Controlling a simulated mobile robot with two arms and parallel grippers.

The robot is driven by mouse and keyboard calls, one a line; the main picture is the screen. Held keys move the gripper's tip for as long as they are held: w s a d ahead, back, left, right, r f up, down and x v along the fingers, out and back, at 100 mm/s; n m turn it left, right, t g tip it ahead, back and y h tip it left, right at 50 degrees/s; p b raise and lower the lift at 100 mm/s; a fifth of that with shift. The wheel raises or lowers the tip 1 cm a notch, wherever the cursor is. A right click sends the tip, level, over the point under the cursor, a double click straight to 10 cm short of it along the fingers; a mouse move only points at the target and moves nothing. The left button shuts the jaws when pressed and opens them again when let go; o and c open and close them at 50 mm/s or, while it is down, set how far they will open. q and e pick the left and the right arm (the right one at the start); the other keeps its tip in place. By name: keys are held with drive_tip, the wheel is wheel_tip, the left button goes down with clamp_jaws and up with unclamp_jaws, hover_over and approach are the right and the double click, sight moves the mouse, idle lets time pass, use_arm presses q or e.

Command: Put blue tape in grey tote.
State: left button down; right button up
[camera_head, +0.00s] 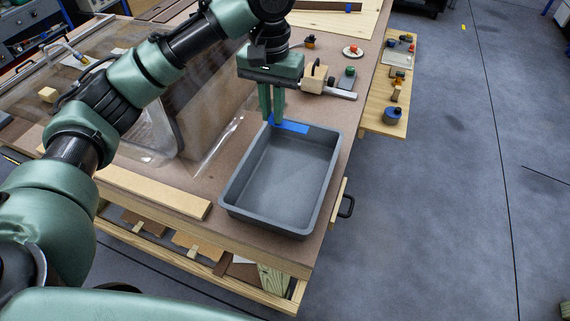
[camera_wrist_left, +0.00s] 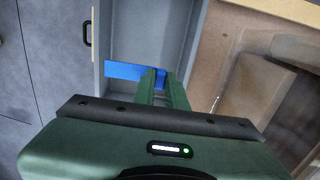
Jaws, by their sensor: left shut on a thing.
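The grey tote (camera_head: 281,176) is an open, empty-looking rectangular tray on the workbench, near its right edge. My left gripper (camera_head: 272,120) points down over the tote's far end and is shut on the blue tape (camera_head: 291,126), a flat blue strip. The strip extends to the right of the fingers in the head view. In the left wrist view the blue tape (camera_wrist_left: 124,71) shows on both sides of the fingertips, with the tote wall (camera_wrist_left: 196,40) beside it. I cannot tell whether the tape touches the tote. My right gripper is not in view.
A clear plastic sheet (camera_head: 215,115) lies left of the tote, and a wooden strip (camera_head: 150,190) lies along the near left side. A narrow wooden shelf (camera_head: 388,118) with several small items is at the right. A clamp-like tool (camera_head: 318,80) lies behind the tote.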

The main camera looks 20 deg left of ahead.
use_arm(q)
wheel_tip(320, 180, down, 7)
drive_tip(key=s, duration=0.1)
drive_tip(key=p, duration=0.1)
hover_over(274, 176)
wheel_tip(274, 176, down, 6)
drive_tip(key=shift+f, duration=0.5)
wheel_tip(274, 176, down, 3)
drive_tip(key=shift+f+p, duration=0.2)
drive_tip(key=shift+p, duration=0.25)
drive_tip(key=shift+f, duration=0.35)
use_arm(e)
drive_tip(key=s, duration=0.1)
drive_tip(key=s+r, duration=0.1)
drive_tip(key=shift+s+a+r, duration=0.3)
use_arm(q)
drive_tip(key=shift+f, duration=0.1)
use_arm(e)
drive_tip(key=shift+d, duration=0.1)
use_arm(q)
drive_tip(key=c, duration=1.5)
unclamp_jaws()
drive_tip(key=shift+o, duration=0.2)
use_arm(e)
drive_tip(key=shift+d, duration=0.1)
